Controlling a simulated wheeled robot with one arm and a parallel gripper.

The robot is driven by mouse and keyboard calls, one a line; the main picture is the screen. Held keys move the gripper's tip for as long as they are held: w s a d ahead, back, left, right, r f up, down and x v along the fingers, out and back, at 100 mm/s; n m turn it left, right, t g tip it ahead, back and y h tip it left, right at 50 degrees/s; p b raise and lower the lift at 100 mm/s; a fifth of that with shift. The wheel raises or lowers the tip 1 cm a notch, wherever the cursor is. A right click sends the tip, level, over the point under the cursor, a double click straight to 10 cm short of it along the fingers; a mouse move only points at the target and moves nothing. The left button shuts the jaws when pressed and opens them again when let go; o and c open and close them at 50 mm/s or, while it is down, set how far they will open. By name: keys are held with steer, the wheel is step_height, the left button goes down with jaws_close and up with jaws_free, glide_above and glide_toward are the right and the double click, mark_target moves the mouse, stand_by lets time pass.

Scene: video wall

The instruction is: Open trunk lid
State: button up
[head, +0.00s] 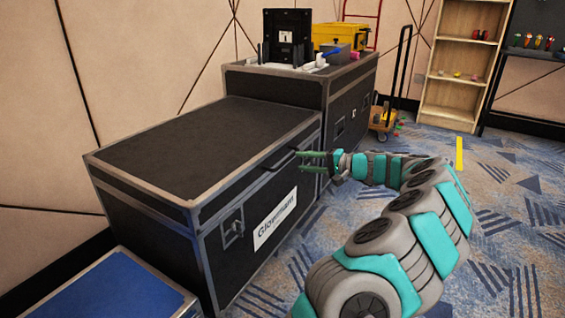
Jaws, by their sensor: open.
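The trunk (236,241) is a black case with grey metal edges and a white label on its front. Its lid (205,148) is flat and closed. A dark handle (279,159) shows on the front near the lid's edge, toward the right end. A latch (232,228) sits on the front left of the label. My gripper (302,161) reaches in from the right, with its green fingers open and pointing left at the trunk's front, close to the handle. I cannot tell whether the fingers touch the handle.
A taller black case (349,108) stands behind, holding a yellow toolbox (338,36) and other items. A blue-topped case (97,287) is at the front left. A hand cart (384,118) and wooden shelf (462,62) stand farther back. Carpet (500,220) at right is clear.

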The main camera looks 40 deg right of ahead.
mark_target(287, 160)
steer(key=x, duration=0.6)
steer(key=shift+w+a, duration=0.2)
steer(key=shift+w, duration=0.1)
steer(key=shift+c, duration=0.2)
jaws_close()
stand_by(0.9)
